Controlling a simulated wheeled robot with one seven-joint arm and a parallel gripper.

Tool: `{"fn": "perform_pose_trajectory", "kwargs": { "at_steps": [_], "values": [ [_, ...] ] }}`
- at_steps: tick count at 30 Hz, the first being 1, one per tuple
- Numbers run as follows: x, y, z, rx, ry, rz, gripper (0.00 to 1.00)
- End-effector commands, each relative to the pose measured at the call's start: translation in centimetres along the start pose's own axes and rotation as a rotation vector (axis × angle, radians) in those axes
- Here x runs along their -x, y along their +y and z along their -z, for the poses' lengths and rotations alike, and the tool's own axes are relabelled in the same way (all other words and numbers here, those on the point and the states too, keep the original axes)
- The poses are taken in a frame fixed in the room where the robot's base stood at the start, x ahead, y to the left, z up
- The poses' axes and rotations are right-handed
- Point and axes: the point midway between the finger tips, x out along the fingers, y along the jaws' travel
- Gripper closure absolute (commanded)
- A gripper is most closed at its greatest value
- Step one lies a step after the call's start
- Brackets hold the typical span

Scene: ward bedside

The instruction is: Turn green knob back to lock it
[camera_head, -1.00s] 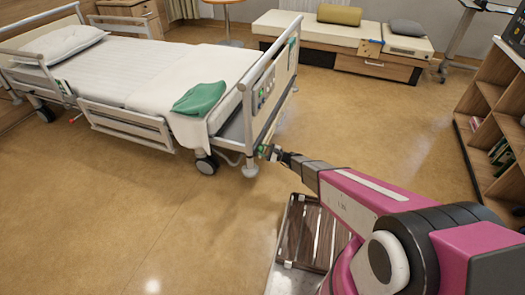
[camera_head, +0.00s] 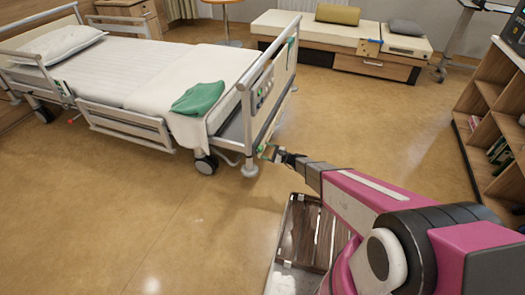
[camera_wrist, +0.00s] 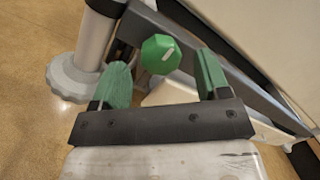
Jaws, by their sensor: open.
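The green knob (camera_wrist: 160,54) is faceted, with a pale mark on its face. It sits on the dark lower frame at the end of the bed. In the wrist view my gripper (camera_wrist: 162,68) is open, with a green-padded finger on each side of the knob's line and floor or frame showing between. The fingers do not touch the knob, which lies just ahead of the fingertips. In the head view my gripper (camera_head: 268,152) is at the bed's near corner; the knob is too small there to tell from the green fingers.
The bed (camera_head: 140,85) stands left, with a green cloth (camera_head: 198,97) on it. Its pale foot (camera_wrist: 75,77) is left of the knob in the wrist view. A bookshelf (camera_head: 490,115) is at right. The floor between is clear.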

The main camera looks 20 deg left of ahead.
Motion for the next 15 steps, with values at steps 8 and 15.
{"fn": "perform_pose_trajectory", "kwargs": {
  "at_steps": [8,15],
  "values": [
    [5.4,0.0,-0.1,-0.001,0.002,0.001,0.31],
    [7.7,0.0,0.0,-0.001,0.0,0.0,0.31]
  ]
}}
